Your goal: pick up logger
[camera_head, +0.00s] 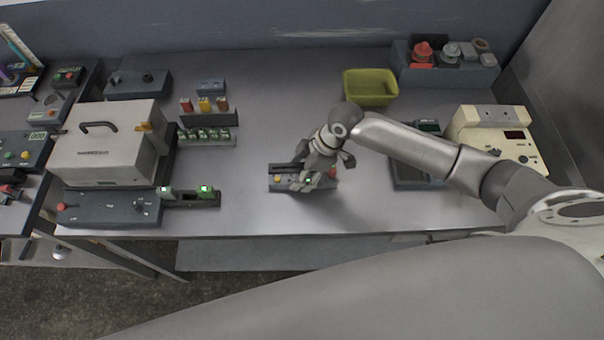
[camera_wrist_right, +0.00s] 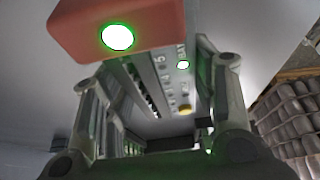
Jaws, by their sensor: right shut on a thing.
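The logger (camera_wrist_right: 75,30) is a red-orange block with a round green light, close up at the top of the right wrist view. My right gripper (camera_head: 312,180) points down and is shut on the logger, over a low grey station (camera_head: 276,183). In the wrist view the station (camera_wrist_right: 170,85), with lettering, a green light and a yellow button, shows between the fingers. I cannot tell whether the logger touches the station. My left gripper is out of view.
A rack (camera_head: 208,121) with red and yellow blocks stands left of centre. A white lidded machine (camera_head: 105,155) is at left, with a lit slotted holder (camera_head: 190,203) beside it. A green bin (camera_head: 370,88), grey crate (camera_head: 445,76) and cream device (camera_head: 497,135) stand right.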

